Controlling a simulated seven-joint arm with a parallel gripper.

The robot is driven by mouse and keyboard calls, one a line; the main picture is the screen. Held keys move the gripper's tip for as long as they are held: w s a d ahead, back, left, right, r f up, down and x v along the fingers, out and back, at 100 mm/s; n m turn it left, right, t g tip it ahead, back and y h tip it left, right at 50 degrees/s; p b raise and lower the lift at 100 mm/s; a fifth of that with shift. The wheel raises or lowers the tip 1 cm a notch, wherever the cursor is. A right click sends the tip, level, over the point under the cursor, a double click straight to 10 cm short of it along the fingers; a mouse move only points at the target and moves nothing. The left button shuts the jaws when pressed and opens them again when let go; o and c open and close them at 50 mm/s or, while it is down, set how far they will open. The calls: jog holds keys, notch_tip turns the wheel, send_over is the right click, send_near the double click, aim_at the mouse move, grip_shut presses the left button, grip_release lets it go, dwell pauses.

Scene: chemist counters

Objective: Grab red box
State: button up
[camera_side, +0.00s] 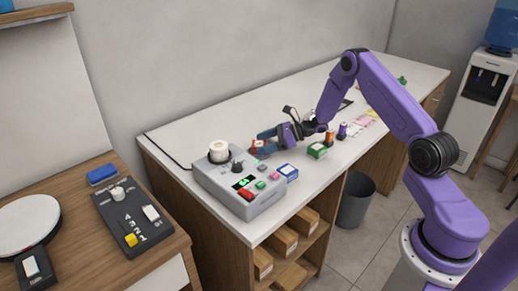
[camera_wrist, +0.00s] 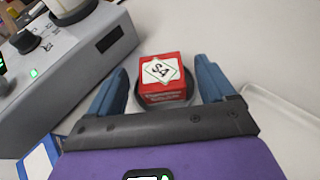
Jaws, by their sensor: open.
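The red box (camera_wrist: 162,84) has a white diamond label with dark characters on top. In the wrist view it lies between the two blue fingers of my gripper (camera_wrist: 161,68), with a visible gap on each side. A round dark grey rim shows around its lower part; I cannot tell whether the box sits in it or on it. In the side view, my gripper (camera_side: 260,143) is open low over the white counter, and a small red patch of the box (camera_side: 253,147) shows at the fingers, mostly hidden.
A grey device (camera_side: 240,188) with knobs and buttons stands close on the left of my gripper. A blue-and-white box (camera_side: 288,172) and a green box (camera_side: 317,151) stand nearby. Small bottles (camera_side: 342,131) stand to the right. The wall runs behind the counter (camera_side: 205,139).

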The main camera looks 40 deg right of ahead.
aim_at(258, 144)
jog(key=shift+x, duration=1.7)
jog(key=shift+r, duration=0.15)
jog(key=c, duration=1.1)
jog(key=shift+c, duration=0.4)
jog(key=shift+r, duration=0.15)
